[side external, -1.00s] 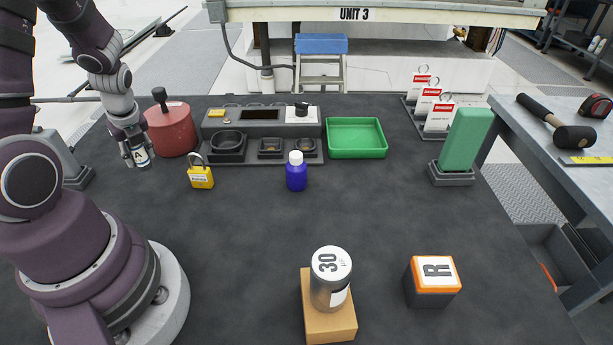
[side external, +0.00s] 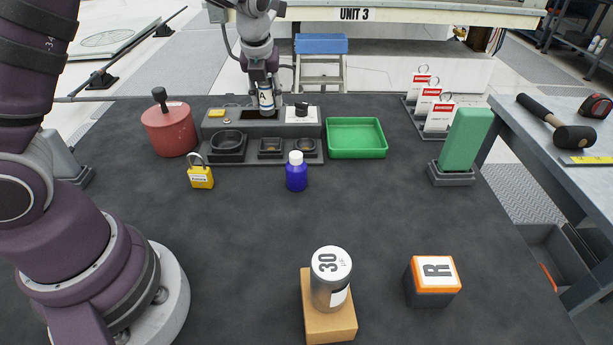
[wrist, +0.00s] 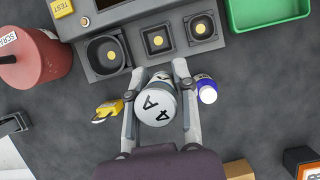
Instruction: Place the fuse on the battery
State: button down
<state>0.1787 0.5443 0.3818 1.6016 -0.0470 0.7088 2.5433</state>
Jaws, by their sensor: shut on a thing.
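The fuse (side external: 266,97), a white-and-grey cylinder marked "4 A", is held upright in my gripper (side external: 264,82). In the wrist view, the fuse (wrist: 156,106) sits between the two fingers of my gripper (wrist: 157,68), with its round labelled end facing the camera. In the side view it appears in front of the dark display on the grey test console (side external: 215,125); its height above it is hard to judge. No object is clearly labelled as the battery. An orange-and-dark block marked "R" (side external: 434,280) stands at the front right, apart from my gripper.
A blue bottle (side external: 297,177), yellow padlock (side external: 201,177), red pot (side external: 170,131) and green tray (side external: 356,153) stand near the console. A "30" capacitor (side external: 331,287) stands on a cardboard box (side external: 333,325). A green block (side external: 467,139) stands at right. The mat's middle is clear.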

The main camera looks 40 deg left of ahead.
jog(key=w+d+r+m+t+h, duration=0.1)
jog(key=w+d+m, duration=0.35)
jog(key=d, duration=0.75)
notch_tip(320, 180, up, 2)
jog(key=m+h, duration=0.4)
jog(key=m, duration=0.7)
send_over(451, 267)
jog(key=a, duration=0.1)
jog(key=shift+g, duration=0.3)
jog(key=f, duration=0.6)
jog(key=s+f, duration=0.1)
jog(key=f, duration=0.1)
jog(key=shift+s+d+f, duration=0.1)
jog(key=shift+d+f, duration=0.05)
jog(key=shift+f, duration=0.25)
jog(key=shift+f+h, duration=0.3)
jog(key=shift+f, duration=0.1)
jog(key=c, duration=0.9)
grip_release()
jog(key=shift+f, duration=0.1)
